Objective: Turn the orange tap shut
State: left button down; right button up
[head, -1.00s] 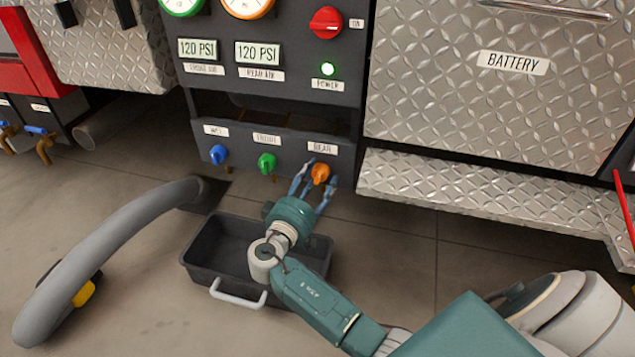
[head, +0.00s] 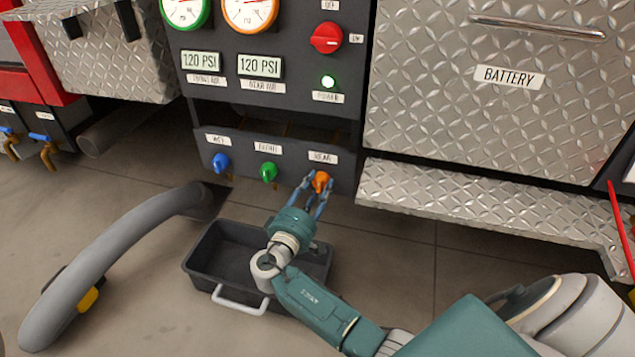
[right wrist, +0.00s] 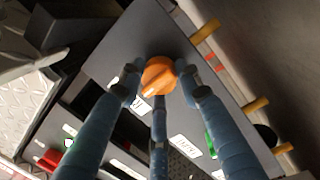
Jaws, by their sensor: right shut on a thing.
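The orange tap (head: 321,180) is the rightmost of three knobs on the dark lower panel, under the label "REAR". My right gripper (head: 317,187) is at it, with its blue-grey fingers around the knob. In the right wrist view the orange tap (right wrist: 159,76) sits between the fingertips of the right gripper (right wrist: 158,82), which are shut on it. The knob's ridge looks slanted in that view. My left gripper is not in view.
A blue knob (head: 221,162) and a green knob (head: 268,171) sit left of the orange tap. A black tray (head: 200,285) stands on the floor below. A grey hose (head: 110,255) lies at the left. A diamond-plate step (head: 480,208) juts out at the right.

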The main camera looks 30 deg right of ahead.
jog(key=o, duration=1.2)
jog(key=shift+s+d+f, duration=0.1)
jog(key=shift+s, duration=0.05)
jog(key=shift+c, duration=0.2)
jog(key=v, duration=1.2)
